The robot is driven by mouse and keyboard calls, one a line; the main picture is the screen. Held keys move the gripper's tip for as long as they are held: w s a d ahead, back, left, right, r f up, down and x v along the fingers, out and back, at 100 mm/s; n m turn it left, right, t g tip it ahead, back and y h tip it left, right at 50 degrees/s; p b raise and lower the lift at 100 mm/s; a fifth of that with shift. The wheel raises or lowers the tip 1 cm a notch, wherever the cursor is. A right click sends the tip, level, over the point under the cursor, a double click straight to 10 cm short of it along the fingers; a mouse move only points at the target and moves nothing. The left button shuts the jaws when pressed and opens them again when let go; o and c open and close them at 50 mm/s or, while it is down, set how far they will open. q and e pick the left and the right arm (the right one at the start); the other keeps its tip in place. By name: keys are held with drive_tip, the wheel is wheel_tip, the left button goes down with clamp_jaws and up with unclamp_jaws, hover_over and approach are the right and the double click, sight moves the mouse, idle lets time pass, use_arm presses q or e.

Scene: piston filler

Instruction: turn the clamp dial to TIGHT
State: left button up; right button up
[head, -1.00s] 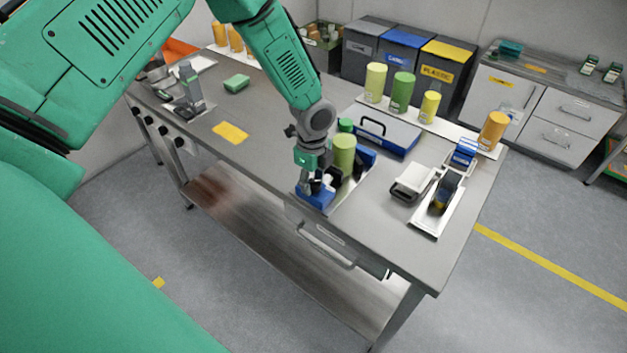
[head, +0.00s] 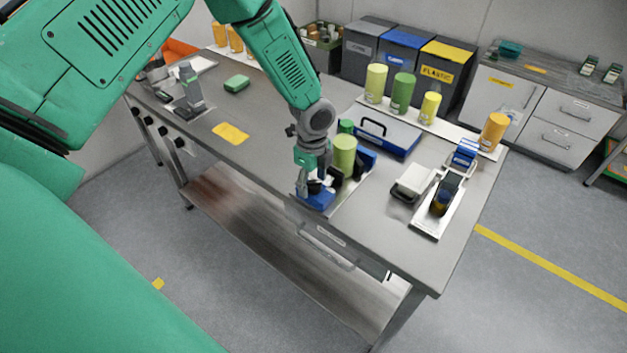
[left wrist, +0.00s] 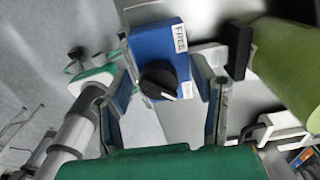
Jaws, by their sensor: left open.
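A blue clamp block (head: 316,201) sits at the near edge of the bench, below my left gripper (head: 312,182). In the left wrist view the blue block (left wrist: 150,42) carries a black dial (left wrist: 158,79) with a pale pointer mark toward its lower right. A white FREE label (left wrist: 180,38) is at the block's upper right. A second white label (left wrist: 188,90) by the right finger is not readable. My left gripper (left wrist: 162,75) is open, one finger on each side of the dial; contact cannot be told. My right gripper is not in view.
A yellow-green cylinder (head: 344,152) stands upright right beside the clamp, between black pads. A blue case (head: 389,136) lies behind it. A white device (head: 414,182) and a tray (head: 428,222) are to the right. The bench's left-middle is mostly clear around a yellow sheet (head: 230,133).

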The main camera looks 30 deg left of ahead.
sight(313, 182)
use_arm(q)
wheel_tip(313, 182, up, 12)
idle(0.7)
idle(0.4)
drive_tip(key=s+d+f+n+h+b, duration=0.1)
drive_tip(key=s+d+f+n+b, duration=0.2)
drive_tip(key=s+f, duration=0.4)
drive_tip(key=s+d+f+n+b, duration=0.2)
drive_tip(key=s+f+n+b, duration=0.15)
drive_tip(key=f, duration=0.55)
drive_tip(key=s+d+f+n+h+b, duration=0.1)
drive_tip(key=s+d+f+n+b, duration=0.2)
drive_tip(key=s+f, duration=0.4)
drive_tip(key=s+a+f+n+y+b, duration=0.1)
drive_tip(key=s+a+f+n+b, duration=0.1)
drive_tip(key=s+f+n+b, duration=0.1)
drive_tip(key=s+a+f+n+y+b, duration=0.1)
drive_tip(key=s+a+f+n+b, duration=0.1)
drive_tip(key=s+f+n, duration=0.4)
drive_tip(key=s+b, duration=0.1)
drive_tip(key=s, duration=0.2)
drive_tip(key=shift+s+f+t, duration=0.3)
drive_tip(key=shift+s+f, duration=0.1)
